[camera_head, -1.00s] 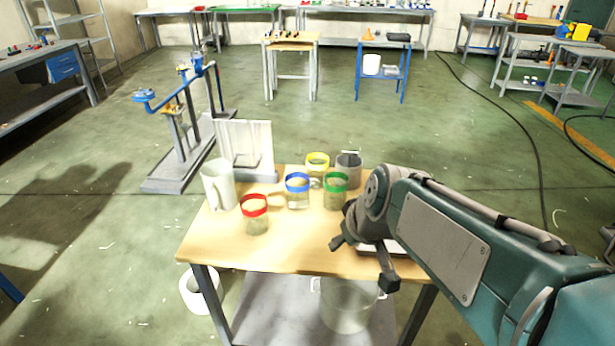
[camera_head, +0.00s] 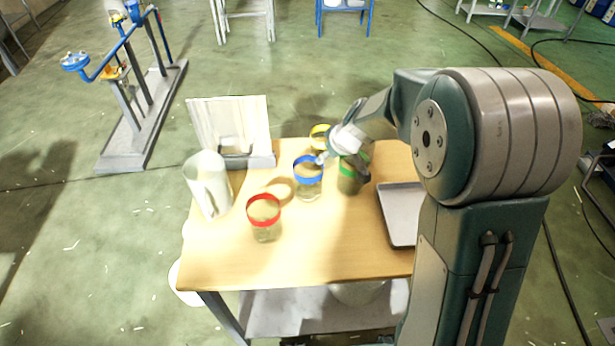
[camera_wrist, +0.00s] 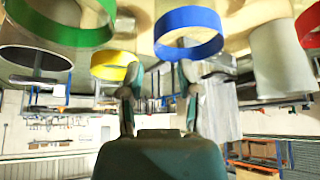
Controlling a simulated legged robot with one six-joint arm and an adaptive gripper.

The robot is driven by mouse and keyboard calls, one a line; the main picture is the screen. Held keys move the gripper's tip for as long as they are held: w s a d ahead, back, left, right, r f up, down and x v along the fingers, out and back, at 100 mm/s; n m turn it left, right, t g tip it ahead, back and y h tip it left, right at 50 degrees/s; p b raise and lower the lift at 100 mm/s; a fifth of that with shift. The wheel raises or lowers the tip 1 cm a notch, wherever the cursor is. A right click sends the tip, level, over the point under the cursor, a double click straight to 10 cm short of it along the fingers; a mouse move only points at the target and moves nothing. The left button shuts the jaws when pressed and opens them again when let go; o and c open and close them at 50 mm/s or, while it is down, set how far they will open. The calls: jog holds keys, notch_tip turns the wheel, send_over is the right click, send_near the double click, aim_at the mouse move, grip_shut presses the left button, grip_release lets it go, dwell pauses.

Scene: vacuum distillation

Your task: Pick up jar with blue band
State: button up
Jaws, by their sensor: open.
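The jar with the blue band (camera_head: 308,188) stands upright on the wooden table, a clear jar with the band near its top. The blue-band jar also shows large at the top of the upside-down wrist view (camera_wrist: 189,35). My gripper (camera_head: 343,160) is open and empty, just right of and behind the blue-band jar, over the green-band jar (camera_head: 348,185). In the wrist view my gripper (camera_wrist: 158,78) has its two fingers apart, with the blue band beyond them. I cannot tell whether a finger touches a jar.
A yellow-band jar (camera_head: 320,143) stands behind the blue one, a red-band jar (camera_head: 264,230) in front left. A white pitcher (camera_head: 207,185) and a pale upright panel (camera_head: 228,122) stand at the left. A grey tray (camera_head: 400,238) lies right. The table front (camera_head: 310,265) is clear.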

aim_at(313, 171)
jog(key=x, duration=0.7)
jog(key=shift+a+f, duration=0.1)
jog(key=shift+f, duration=0.3)
jog(key=shift+w+f, duration=0.2)
jog(key=shift+f, duration=0.05)
grip_shut()
